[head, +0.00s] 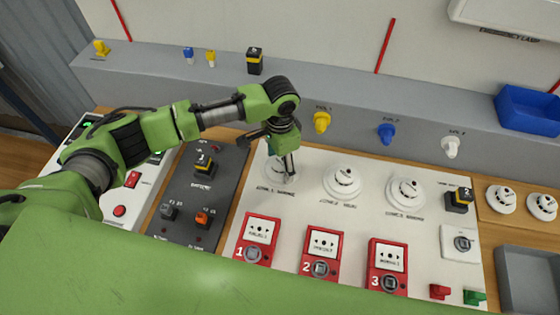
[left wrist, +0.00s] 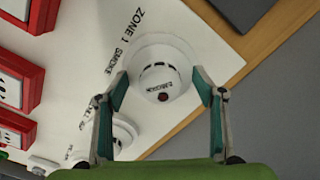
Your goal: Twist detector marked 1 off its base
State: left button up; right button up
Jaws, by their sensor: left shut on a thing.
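The zone 1 smoke detector (left wrist: 160,72) is a round white head with dark slots and a small red spot. It sits on its white base (left wrist: 150,45) beside the printed words ZONE 1 SMOKE on the white panel. My left gripper (head: 284,172) reaches down over it from above. In the left wrist view my gripper's two green-edged fingers (left wrist: 162,82) are shut on the detector, one on each side. In the head view the gripper hides most of this detector. My right gripper is not in view.
Two more detectors, zone 2 (head: 342,181) and zone 3 (head: 405,192), stand to the right on the panel (head: 330,215). Red call points (head: 258,238) line its front. A dark battery panel (head: 185,215) lies left. A blue bin (head: 527,110) and grey tray (head: 530,280) are at right.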

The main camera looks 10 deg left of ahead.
pick_arm(q)
jog(key=shift+n+p, duration=0.7)
jog(key=shift+p, duration=0.3)
